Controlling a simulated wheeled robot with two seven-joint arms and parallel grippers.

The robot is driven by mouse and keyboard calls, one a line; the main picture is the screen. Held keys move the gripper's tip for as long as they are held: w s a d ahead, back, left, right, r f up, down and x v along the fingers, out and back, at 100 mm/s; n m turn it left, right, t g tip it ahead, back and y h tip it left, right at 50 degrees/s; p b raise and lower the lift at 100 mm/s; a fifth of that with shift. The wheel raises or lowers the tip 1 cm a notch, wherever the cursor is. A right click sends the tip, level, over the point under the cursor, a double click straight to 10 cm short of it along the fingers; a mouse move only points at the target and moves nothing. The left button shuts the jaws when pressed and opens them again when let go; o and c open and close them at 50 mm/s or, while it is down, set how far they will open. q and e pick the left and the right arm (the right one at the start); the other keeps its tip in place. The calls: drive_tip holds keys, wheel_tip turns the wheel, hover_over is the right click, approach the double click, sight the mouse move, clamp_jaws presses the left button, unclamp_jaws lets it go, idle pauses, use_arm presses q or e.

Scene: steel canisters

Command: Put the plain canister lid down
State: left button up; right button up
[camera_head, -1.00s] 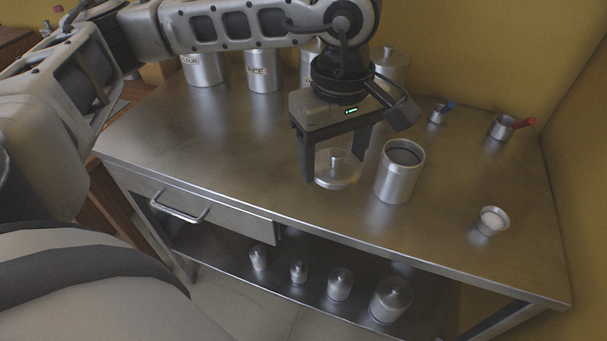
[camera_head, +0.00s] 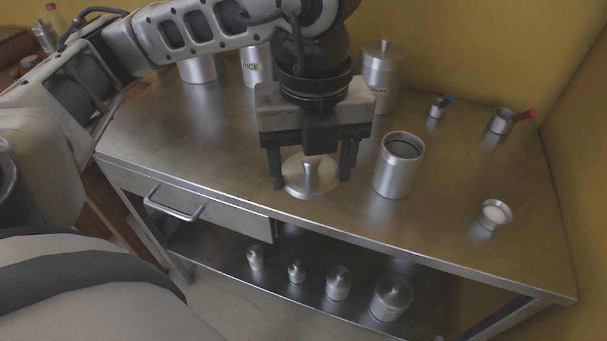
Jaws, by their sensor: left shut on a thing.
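The plain steel canister lid (camera_head: 310,183), a round disc with a small knob on top, is at the front middle of the steel table. My left gripper (camera_head: 312,178) points down and is shut on the lid, with one finger at each side of it. The lid is level and low over the tabletop; I cannot tell whether it touches. The open, unlabelled canister (camera_head: 399,166) stands upright just right of the gripper, apart from the lid, its dark inside showing. My right gripper is not in view.
Lidded, labelled canisters stand at the back, including the rice canister (camera_head: 257,66) and another (camera_head: 381,76). Measuring cups with blue (camera_head: 437,108) and red (camera_head: 502,122) handles and a small cup of white stuff (camera_head: 495,214) are at right. The steel table (camera_head: 180,135) is clear left of the gripper.

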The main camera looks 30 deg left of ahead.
use_arm(q)
drive_tip(key=n, duration=0.4)
drive_tip(key=shift+s+n, duration=0.3)
drive_tip(key=shift+s, duration=0.1)
drive_tip(key=shift+w+a+n, duration=0.1)
drive_tip(key=shift+a+n, duration=0.05)
drive_tip(key=shift+n, duration=0.15)
drive_tip(key=w+a+f, duration=0.2)
drive_tip(key=w, duration=0.1)
drive_tip(key=w+a+f, duration=0.2)
drive_tip(key=w+f, duration=0.1)
drive_tip(key=w+a+f, duration=0.3)
drive_tip(key=w, duration=0.1)
drive_tip(key=shift+f, duration=0.1)
drive_tip(key=shift+w+a+f, duration=0.2)
drive_tip(key=shift+w+f, duration=0.2)
drive_tip(key=shift+f, duration=0.05)
drive_tip(key=f, duration=0.3)
drive_tip(key=shift+w+a+f, duration=0.1)
drive_tip(key=shift+w+a, duration=0.1)
drive_tip(key=shift+w, duration=0.05)
drive_tip(key=shift+f, duration=0.3)
